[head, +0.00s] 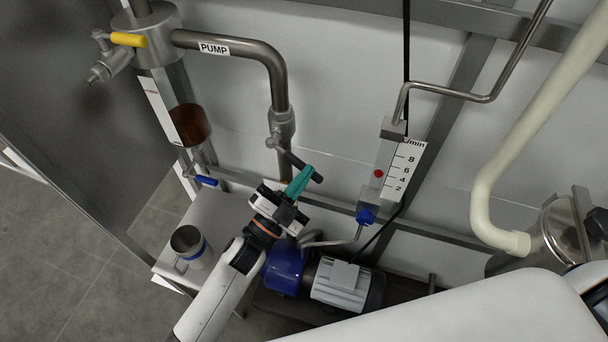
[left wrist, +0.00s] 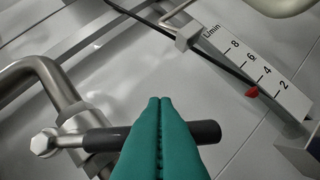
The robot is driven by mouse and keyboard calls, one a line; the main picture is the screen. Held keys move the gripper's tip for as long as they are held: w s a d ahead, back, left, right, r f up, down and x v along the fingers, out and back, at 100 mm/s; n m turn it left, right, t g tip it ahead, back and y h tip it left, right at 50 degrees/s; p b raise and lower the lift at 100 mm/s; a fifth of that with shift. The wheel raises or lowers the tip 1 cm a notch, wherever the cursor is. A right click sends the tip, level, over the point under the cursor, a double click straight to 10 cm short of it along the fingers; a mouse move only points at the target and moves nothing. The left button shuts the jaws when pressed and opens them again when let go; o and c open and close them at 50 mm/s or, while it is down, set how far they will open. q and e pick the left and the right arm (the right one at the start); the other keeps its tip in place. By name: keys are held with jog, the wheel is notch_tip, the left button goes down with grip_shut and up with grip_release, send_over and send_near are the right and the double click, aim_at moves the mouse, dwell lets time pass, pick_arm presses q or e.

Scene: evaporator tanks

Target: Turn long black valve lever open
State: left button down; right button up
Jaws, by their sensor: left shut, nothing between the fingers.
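The long black valve lever (head: 316,178) sits on the metal valve (head: 276,141) in the steel pipe under the PUMP label. It points down and to the right. In the left wrist view the lever (left wrist: 207,132) runs sideways behind my fingers, with black showing on both sides. My left gripper (head: 305,170) has green fingers, pressed together and empty. Its fingertips (left wrist: 160,99) overlap the lever in both views; I cannot tell whether they touch it. The middle of the lever is hidden by the fingers. My right gripper is not in view.
A flow meter (head: 400,170) with a blue knob (head: 365,216) stands right of the lever. A blue pump with a grey motor (head: 345,283) lies below. A metal mug (head: 188,243) stands on the bench at left. A yellow-handled valve (head: 128,39) is at upper left.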

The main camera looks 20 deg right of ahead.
pick_arm(q)
jog(key=w+a+f+m+g+y+p, duration=0.2)
jog(key=w+a+f+m+g+p, duration=0.1)
jog(key=m, duration=0.7)
jog(key=shift+w+a+f+m+g+y+p, duration=0.4)
jog(key=shift+a+g+p, duration=0.45)
jog(key=shift+a, duration=0.45)
jog(key=shift+f, duration=0.1)
